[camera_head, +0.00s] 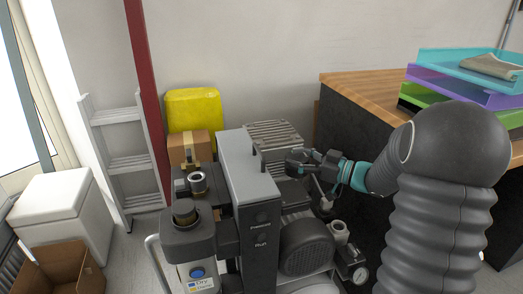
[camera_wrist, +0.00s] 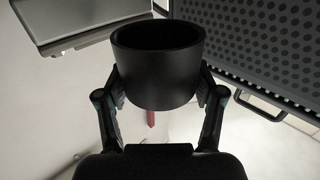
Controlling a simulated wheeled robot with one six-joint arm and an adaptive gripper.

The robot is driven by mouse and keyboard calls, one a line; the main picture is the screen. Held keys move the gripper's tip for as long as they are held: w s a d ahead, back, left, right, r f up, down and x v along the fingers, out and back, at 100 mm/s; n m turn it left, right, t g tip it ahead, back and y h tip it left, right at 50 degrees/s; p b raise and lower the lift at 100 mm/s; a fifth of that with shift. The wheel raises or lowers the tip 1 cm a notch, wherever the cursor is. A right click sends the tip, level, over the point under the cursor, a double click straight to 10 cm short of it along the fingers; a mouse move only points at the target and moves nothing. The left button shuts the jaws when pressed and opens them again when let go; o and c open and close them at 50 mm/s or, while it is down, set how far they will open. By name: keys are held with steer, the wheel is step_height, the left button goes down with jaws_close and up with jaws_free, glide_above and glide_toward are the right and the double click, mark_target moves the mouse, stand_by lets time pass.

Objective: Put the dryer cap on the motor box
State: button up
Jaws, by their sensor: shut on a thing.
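A black round cap, likely the dryer cap (camera_wrist: 158,75), is held between both fingers of my gripper (camera_wrist: 160,95) in the wrist view. Its open hollow faces up in that picture. In the head view my gripper (camera_head: 303,164) reaches in from the right, just right of a tall grey box (camera_head: 248,175) with dark front labels, which may be the motor box. The gripper appears above the compressor beside that box. The cap is small and dark there. The dryer (camera_head: 198,250) stands at the front left with a dark round top.
A finned grey block (camera_head: 272,133) stands behind my gripper. A dark round fan cover (camera_head: 306,247) and a gauge (camera_head: 360,275) are below. A desk (camera_head: 350,115) with stacked trays (camera_head: 463,80) is at right. A cardboard box (camera_head: 188,147) and ladder (camera_head: 125,163) are at left.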

steer(key=shift+w+a, duration=0.3)
steer(key=shift+w, duration=0.05)
steer(key=shift+w+f, duration=0.15)
steer(key=f, duration=0.3)
steer(key=f+b, duration=0.1)
steer(key=f, duration=0.1)
steer(key=shift+a, duration=0.35)
steer(key=shift+f+b, duration=0.7)
steer(key=shift+b, duration=0.05)
steer(key=shift+d+f+b, duration=0.1)
steer(key=shift+f+b, duration=0.3)
steer(key=shift+f, duration=0.35)
steer(key=o, duration=1.3)
steer(key=shift+f, duration=0.1)
